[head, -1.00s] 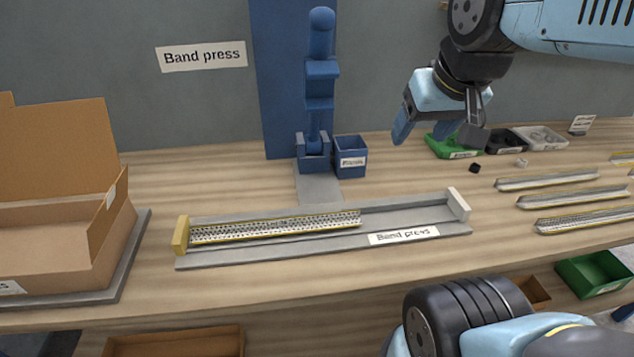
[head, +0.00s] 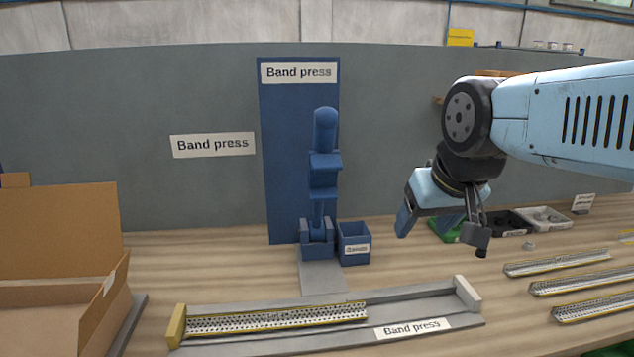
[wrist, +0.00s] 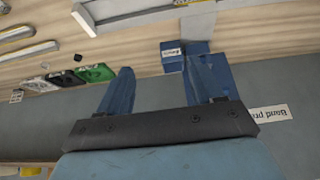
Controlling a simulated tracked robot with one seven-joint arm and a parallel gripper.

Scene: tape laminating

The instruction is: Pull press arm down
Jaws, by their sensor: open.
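The blue band press arm (head: 324,172) stands upright on its small blue base (head: 317,243), in front of a tall blue back panel (head: 285,150) labelled "Band press". My gripper (head: 437,232) is to the right of the press arm, in the air, with its fingers pointing down and apart. In the wrist view my gripper (wrist: 160,85) shows two separated blue fingers with nothing between them. The right finger hides part of the press there. A perforated strip (head: 275,318) lies in the grey press tray (head: 385,302) in front of the press.
A small blue bin (head: 353,245) stands right beside the press base. An open cardboard box (head: 60,240) is at the left. Several perforated strips (head: 580,283) lie at the right. Green (head: 446,230), black and grey (head: 545,216) trays stand behind my gripper.

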